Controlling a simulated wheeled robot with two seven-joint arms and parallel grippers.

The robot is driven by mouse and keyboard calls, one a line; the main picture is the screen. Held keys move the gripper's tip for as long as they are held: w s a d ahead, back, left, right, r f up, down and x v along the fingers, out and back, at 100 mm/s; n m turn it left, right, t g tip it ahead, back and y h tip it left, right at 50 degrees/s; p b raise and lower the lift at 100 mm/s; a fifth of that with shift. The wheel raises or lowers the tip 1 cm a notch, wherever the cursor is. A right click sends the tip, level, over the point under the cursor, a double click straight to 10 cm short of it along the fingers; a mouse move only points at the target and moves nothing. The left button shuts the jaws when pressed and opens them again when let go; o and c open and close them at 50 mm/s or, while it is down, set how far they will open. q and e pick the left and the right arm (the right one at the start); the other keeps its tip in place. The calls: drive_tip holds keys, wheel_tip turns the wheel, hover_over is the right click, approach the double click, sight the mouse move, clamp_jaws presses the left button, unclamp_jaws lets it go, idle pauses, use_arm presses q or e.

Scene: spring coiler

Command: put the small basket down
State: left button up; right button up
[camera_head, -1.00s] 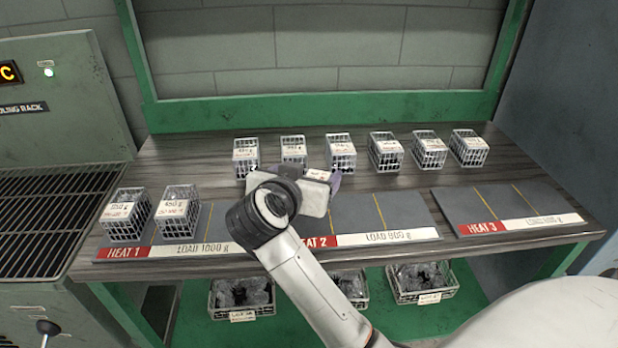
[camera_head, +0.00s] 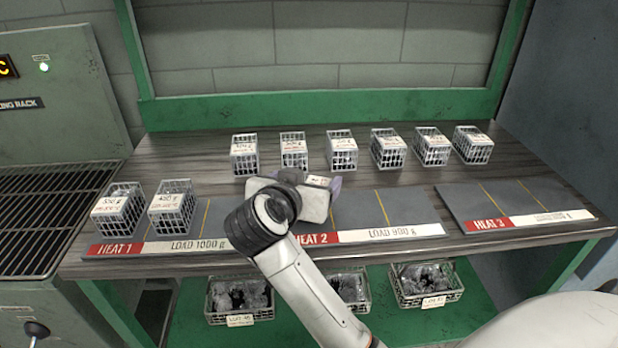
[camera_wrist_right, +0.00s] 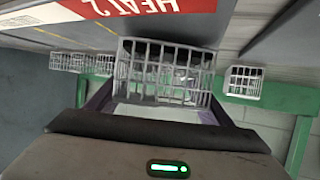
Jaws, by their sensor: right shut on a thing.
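My right gripper (camera_head: 318,190) is over the back part of the HEAT 2 mat (camera_head: 350,212) in the head view. It is shut on a small wire basket, and a bit of the basket's white label (camera_head: 317,181) shows past the gripper. In the right wrist view, the held basket (camera_wrist_right: 165,72) is between the two purple fingers of the gripper (camera_wrist_right: 160,105), with grey pieces inside. The HEAT 2 label (camera_wrist_right: 125,8) appears upside down there. I cannot tell whether the basket touches the mat. My left gripper is not in view.
Several wire baskets (camera_head: 386,152) stand in a row behind. Two baskets (camera_head: 172,210) stand on the left of the HEAT 1 mat (camera_head: 220,225). The HEAT 3 mat (camera_head: 515,200) is empty. HEAT 2's right part is bare. Lower crates (camera_head: 425,285) sit below the table.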

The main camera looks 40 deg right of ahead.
drive_tip(key=shift+f, duration=0.35)
drive_tip(key=o, duration=1.3)
drive_tip(key=shift+c, duration=0.2)
drive_tip(key=shift+f, duration=0.1)
